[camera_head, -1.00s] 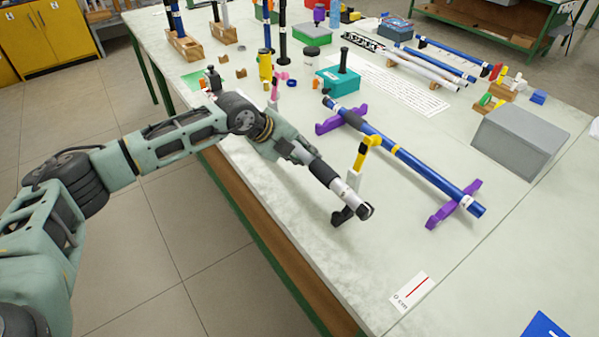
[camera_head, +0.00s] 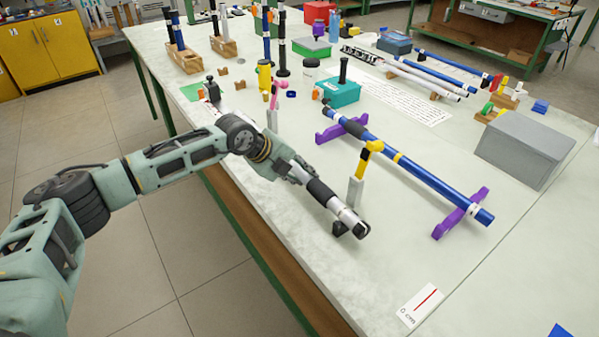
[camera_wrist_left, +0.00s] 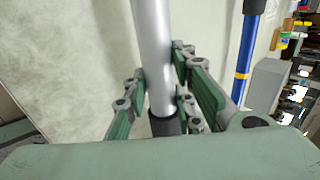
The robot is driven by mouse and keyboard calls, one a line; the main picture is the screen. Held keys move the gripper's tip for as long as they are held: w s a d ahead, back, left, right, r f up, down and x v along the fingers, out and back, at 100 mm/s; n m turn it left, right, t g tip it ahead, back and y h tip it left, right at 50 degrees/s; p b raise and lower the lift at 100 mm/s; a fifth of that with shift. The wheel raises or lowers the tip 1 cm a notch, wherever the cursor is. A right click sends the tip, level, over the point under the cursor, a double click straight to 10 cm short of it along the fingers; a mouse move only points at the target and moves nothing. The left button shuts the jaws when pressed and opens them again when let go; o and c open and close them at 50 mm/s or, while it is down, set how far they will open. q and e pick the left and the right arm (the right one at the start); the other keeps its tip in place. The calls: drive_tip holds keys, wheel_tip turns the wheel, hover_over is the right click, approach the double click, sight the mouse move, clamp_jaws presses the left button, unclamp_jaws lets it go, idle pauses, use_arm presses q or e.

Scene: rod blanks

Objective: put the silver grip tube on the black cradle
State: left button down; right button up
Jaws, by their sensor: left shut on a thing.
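The silver grip tube (camera_head: 346,214) has a black grip section and a silver end with a dark cap. My left gripper (camera_head: 297,170) is shut around it; in the left wrist view the silver shaft (camera_wrist_left: 152,50) runs between the fingers (camera_wrist_left: 158,92), with the black grip (camera_wrist_left: 166,125) close by. One black cradle support (camera_head: 339,229) shows under the tube's near end, mostly covered by it. I cannot tell whether tube and support touch. The tube's far part is hidden behind my arm. My right gripper is out of view.
A blue rod (camera_head: 430,178) lies on purple supports (camera_head: 460,213) to the right. A grey box (camera_head: 525,150) stands beyond.

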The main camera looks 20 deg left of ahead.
use_arm(q)
drive_tip(key=c, duration=1.5)
unclamp_jaws()
drive_tip(key=shift+o, duration=0.2)
drive_tip(key=shift+f, duration=0.1)
drive_tip(key=shift+r, duration=0.4)
drive_tip(key=p+v, duration=0.9)
drive_tip(key=v, duration=0.3)
